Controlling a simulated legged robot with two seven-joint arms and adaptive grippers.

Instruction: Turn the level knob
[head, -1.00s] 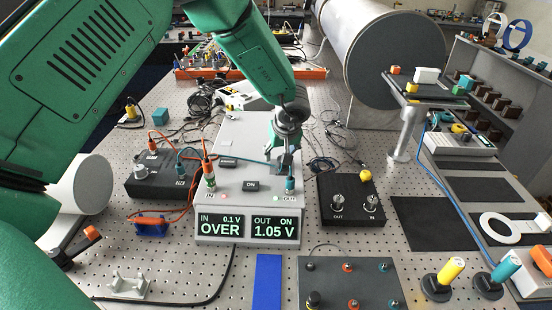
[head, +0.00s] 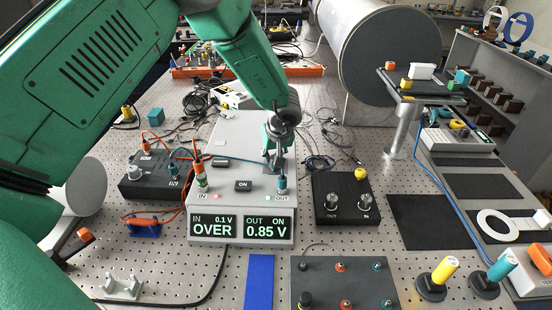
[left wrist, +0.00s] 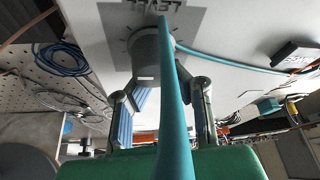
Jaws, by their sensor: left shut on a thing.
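The level knob (left wrist: 148,58) is a grey round knob with a white mark, on a grey scale patch under an upside-down label in the left wrist view. My left gripper (left wrist: 165,85) is shut on it, one finger on each side. A teal cable crosses in front of the knob. In the head view my left gripper (head: 273,160) reaches down onto the top of the light grey meter box (head: 222,184), behind the OUT plug, and hides most of the knob. The box's display (head: 241,228) reads IN 0.1 V OVER and OUT ON 0.85 V. My right gripper is not in view.
An orange plug (head: 200,178) and a teal plug (head: 282,185) stand on the box beside an ON button (head: 243,186). Black boxes stand left (head: 148,183) and right (head: 345,205). A socket panel (head: 335,270) lies in front. Loose cables lie behind.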

